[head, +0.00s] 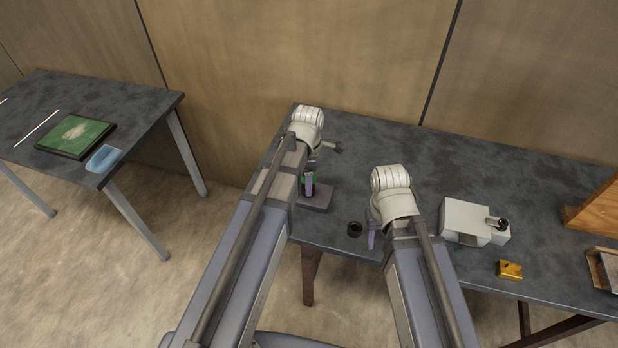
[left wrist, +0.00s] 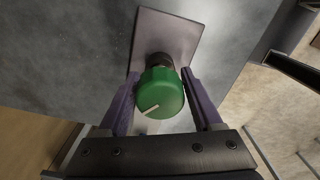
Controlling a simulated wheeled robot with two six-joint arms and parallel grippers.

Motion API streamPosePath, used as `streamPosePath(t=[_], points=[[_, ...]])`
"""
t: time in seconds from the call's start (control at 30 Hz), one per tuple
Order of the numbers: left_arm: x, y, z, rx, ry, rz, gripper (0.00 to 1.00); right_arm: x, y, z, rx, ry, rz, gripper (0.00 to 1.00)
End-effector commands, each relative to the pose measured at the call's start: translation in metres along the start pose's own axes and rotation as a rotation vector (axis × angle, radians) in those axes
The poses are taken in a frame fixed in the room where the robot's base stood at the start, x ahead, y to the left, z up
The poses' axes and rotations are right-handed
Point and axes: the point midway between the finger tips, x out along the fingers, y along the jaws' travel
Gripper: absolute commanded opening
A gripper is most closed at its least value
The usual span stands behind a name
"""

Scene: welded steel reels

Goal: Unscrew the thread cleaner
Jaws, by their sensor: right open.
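The thread cleaner (left wrist: 160,92) is a green round knob with a white line on its top. It sits on a dark stud that rises from a flat base plate (left wrist: 165,28).
A small black ring (head: 354,229) lies just left of my right gripper. A grey-white box (head: 464,218) and a yellow block (head: 510,270) are further right on the dark table (head: 480,165). A second table at far left holds a green board (head: 76,135) and a blue tray (head: 104,158).

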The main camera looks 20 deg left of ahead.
Motion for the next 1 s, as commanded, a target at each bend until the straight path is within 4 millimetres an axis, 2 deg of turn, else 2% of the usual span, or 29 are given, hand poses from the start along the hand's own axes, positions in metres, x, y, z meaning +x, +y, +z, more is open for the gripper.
streamPosePath(t=[0.37,1.0], points=[[-0.004,0.0,0.0,0.004,0.0,0.0,0.72,-0.004,0.0,0.0,0.0,0.0,0.0,0.5],[-0.064,0.0,0.0,0.004,0.0,0.0,0.72,-0.064,0.006,0.004,0.0,0.0,0.0,0.5]])
